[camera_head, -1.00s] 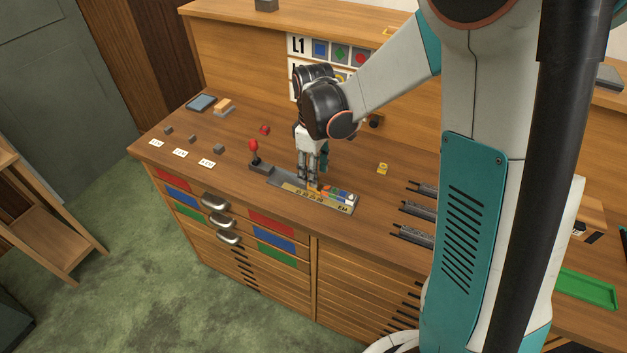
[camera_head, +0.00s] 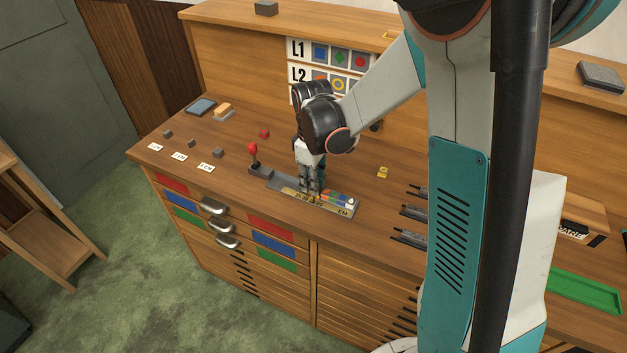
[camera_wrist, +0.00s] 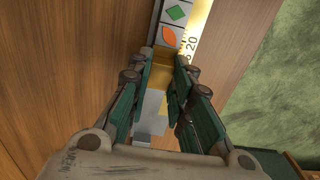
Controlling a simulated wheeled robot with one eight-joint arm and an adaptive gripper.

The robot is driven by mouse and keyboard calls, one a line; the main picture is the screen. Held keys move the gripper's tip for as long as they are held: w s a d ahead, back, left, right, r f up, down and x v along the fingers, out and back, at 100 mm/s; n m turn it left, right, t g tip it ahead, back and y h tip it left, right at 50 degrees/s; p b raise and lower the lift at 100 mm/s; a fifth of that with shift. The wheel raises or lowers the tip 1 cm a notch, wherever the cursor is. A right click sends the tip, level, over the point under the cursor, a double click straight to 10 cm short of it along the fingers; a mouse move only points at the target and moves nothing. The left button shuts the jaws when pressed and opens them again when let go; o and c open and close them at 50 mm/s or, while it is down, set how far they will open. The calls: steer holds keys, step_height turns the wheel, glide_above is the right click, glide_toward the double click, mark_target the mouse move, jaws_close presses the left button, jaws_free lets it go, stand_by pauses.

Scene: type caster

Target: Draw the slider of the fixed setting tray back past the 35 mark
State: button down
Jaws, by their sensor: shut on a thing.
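The setting tray (camera_head: 345,211) lies on the bench top, a long grey tray with a gold numbered strip along its front. Coloured tiles sit in its right part. My gripper (camera_head: 312,193) points down into the tray near its middle. In the wrist view its fingers (camera_wrist: 168,78) are shut on the slider (camera_wrist: 161,74), a gold block across the tray channel. Tiles with a green diamond and an orange shape stand just beyond the block. The number 20 shows on the strip (camera_wrist: 197,28) beyond the fingers. The 35 mark cannot be made out.
A red-knobbed lever (camera_head: 253,152) stands at the tray's left end. A small yellow block (camera_head: 383,172) lies to the right, with dark racks (camera_head: 410,212) beyond. Small grey blocks and white labels lie at the bench's left. A sign board (camera_head: 331,62) stands behind.

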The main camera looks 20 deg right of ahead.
steer(key=w+a, duration=0.6)
steer(key=shift+w+a, duration=0.1)
steer(key=c, duration=1.4)
jaws_free()
steer(key=shift+c, duration=0.2)
steer(key=shift+r, duration=0.1)
step_height(320, 180, up, 12)
